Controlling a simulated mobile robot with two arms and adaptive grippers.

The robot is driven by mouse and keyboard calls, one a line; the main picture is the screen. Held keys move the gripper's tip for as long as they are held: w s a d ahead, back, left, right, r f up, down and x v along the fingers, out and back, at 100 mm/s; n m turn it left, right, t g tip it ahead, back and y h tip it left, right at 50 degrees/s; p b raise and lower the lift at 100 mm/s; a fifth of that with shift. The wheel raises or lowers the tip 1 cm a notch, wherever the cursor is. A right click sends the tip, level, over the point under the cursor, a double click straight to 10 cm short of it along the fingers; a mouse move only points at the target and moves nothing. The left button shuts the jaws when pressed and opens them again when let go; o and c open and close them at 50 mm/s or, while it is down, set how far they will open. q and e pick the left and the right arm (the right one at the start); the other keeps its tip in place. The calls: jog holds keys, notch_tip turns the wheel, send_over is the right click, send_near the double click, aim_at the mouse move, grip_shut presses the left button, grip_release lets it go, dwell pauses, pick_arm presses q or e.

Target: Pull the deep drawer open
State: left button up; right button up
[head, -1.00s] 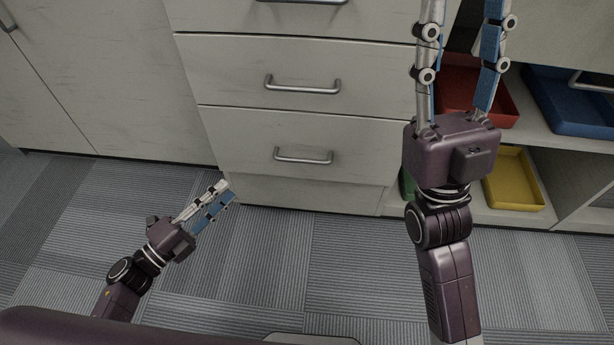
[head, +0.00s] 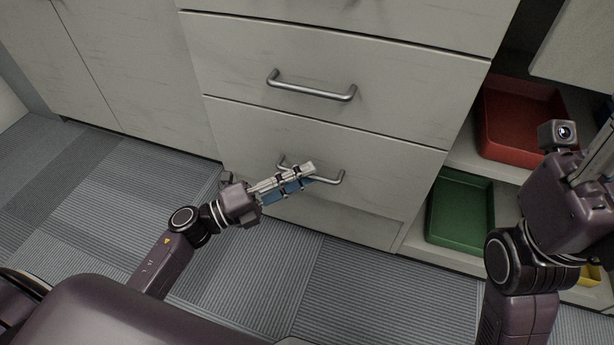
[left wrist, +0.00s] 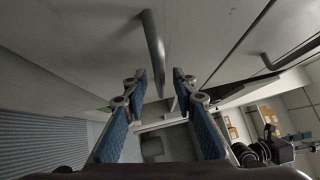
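A grey-white drawer unit stands in front of me in the head view, its drawer fronts flush and shut. The lowest drawer (head: 365,155) has a metal bar handle (head: 338,179), partly hidden behind my left gripper (head: 310,173). In the left wrist view that handle (left wrist: 153,40) reaches down between the spread fingertips of the left gripper (left wrist: 160,74). The gripper is open, and I cannot tell whether it touches the bar. The drawer above (head: 320,60) has a similar handle (head: 310,87). My right gripper (head: 602,150) is at the right edge, its fingertips cut off.
On the right, open shelves hold a red tray (head: 520,115), a green tray (head: 460,208) and a yellow tray (head: 590,276), close to my right arm. A cabinet (head: 130,80) stands to the left. The striped carpet (head: 250,260) before the drawers is clear.

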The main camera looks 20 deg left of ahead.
pick_arm(q)
jog(key=shift+w+d+r, duration=0.1)
jog(key=shift+w+d, duration=0.2)
jog(key=shift+c, duration=0.7)
grip_shut()
